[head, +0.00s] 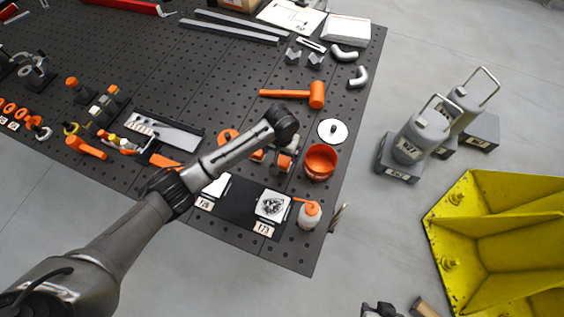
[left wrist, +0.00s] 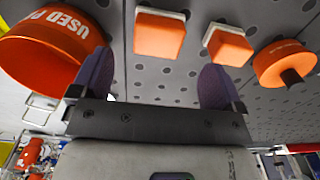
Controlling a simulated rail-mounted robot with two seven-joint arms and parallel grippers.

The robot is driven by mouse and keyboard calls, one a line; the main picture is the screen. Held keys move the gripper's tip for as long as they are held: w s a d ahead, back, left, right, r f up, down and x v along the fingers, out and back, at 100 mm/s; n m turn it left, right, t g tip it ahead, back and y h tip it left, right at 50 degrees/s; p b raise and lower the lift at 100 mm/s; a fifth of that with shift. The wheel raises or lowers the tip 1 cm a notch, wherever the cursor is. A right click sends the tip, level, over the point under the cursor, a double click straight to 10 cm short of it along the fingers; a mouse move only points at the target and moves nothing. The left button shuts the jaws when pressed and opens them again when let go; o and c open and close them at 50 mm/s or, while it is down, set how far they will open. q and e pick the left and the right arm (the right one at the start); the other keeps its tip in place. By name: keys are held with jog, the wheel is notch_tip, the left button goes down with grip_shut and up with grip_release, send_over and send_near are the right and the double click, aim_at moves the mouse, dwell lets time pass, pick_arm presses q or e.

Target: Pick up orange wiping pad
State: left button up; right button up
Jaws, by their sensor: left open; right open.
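Two orange wiping pads with pale backs show in the left wrist view, one near the middle (left wrist: 160,35) and one to its right (left wrist: 229,45). In the head view an orange pad (head: 285,162) shows beside the orange bucket, partly covered by my arm. My left gripper (left wrist: 157,82) is open and empty, its two purple-grey fingers pointing toward the pads and apart from them. In the head view my left gripper (head: 286,143) is over the pads, largely hidden by its wrist. My right gripper (head: 380,310) shows only partly at the bottom edge, open.
The orange bucket (left wrist: 50,45) marked "USED" stands close to the left finger. An orange disc with a dark knob (left wrist: 285,65) lies at right. An orange mallet (head: 300,94), a white disc (head: 332,131) and an orange-capped bottle (head: 309,214) are on the perforated bench (head: 225,65).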

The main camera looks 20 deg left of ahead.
aim_at(282, 160)
pick_arm(q)
jog(key=shift+s+d+f, duration=0.1)
jog(key=shift+f, duration=3.1)
jog(key=c, duration=1)
notch_tip(282, 160, up, 10)
jog(key=shift+r, duration=0.1)
